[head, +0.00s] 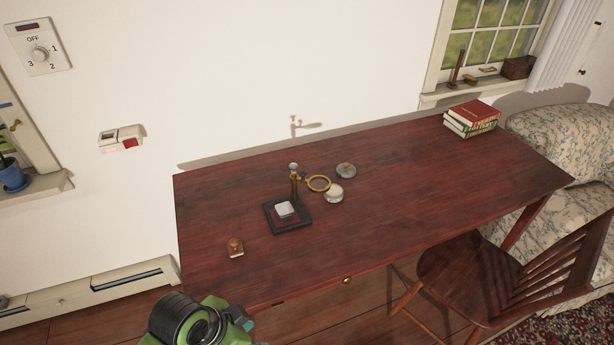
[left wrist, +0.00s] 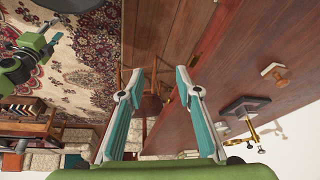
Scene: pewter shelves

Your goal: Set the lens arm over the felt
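A small stand has a black base (head: 305,223) on the dark red table, with a brass post (head: 294,186) rising at its back. A dark reddish patch, apparently the felt, shows on the base around a white block (head: 285,209). The brass lens ring (head: 318,183) on its arm points right from the post, beside the base rather than over it. The stand also shows in the left wrist view (left wrist: 245,106).
A round pale item (head: 334,194) sits by the lens, with a grey knobbed lid (head: 346,171) behind. A wooden-handled stamp (head: 236,247) lies front left of the stand. Books (head: 472,117) are stacked far right. A chair (head: 480,270) stands at the front. The table's right half is mostly clear.

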